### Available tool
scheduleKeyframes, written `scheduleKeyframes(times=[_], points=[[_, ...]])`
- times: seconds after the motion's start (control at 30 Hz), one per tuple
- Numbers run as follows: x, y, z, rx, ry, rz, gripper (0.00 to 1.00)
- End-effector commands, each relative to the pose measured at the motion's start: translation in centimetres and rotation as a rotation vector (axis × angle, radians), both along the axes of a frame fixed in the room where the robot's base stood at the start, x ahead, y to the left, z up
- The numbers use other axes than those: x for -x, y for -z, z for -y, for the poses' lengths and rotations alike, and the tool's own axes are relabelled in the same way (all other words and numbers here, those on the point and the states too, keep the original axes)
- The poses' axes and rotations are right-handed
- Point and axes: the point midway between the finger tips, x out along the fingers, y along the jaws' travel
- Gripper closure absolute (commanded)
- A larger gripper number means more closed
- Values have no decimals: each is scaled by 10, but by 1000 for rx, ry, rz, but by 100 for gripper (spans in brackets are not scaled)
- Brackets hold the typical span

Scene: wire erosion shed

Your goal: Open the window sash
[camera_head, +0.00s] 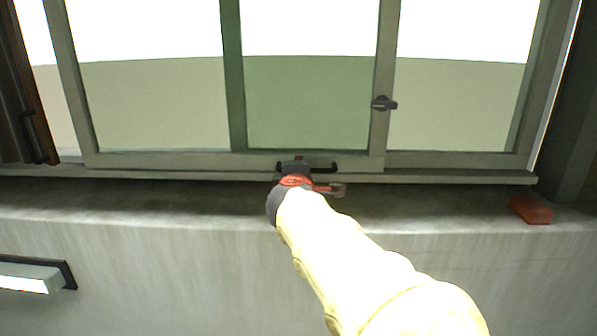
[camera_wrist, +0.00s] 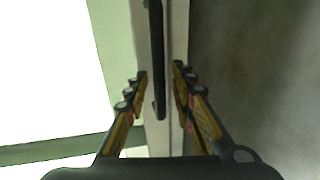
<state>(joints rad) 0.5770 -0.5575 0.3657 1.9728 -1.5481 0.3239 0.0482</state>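The window sash (camera_head: 180,161) has a grey frame, and its glass overlaps another pane in the middle, where it looks darker green. A black bar handle (camera_head: 322,168) sits on its bottom rail, and a dark latch (camera_head: 384,103) sits on its right stile. My gripper (camera_head: 296,161) is at the bottom rail, over the left part of the handle. In the wrist view the handle (camera_wrist: 158,60) runs between the two fingers of my gripper (camera_wrist: 160,72). The fingers are apart, one on each side, with gaps to the bar. The handle's left end is hidden in the head view.
A sill ledge (camera_head: 440,205) runs below the window, with a red block (camera_head: 530,210) at its right. A dark wooden panel with a black handle (camera_head: 35,138) stands at the left edge. A lit wall lamp (camera_head: 30,277) is at lower left.

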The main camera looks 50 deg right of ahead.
Motion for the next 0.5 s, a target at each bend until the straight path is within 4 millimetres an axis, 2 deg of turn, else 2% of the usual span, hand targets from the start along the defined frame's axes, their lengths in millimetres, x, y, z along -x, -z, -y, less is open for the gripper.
scheduleKeyframes(times=[0.17, 0.5], points=[[4, -3, -6, 2, -1, 3, 75], [42, -16, -57, 1, -3, 5, 75]])
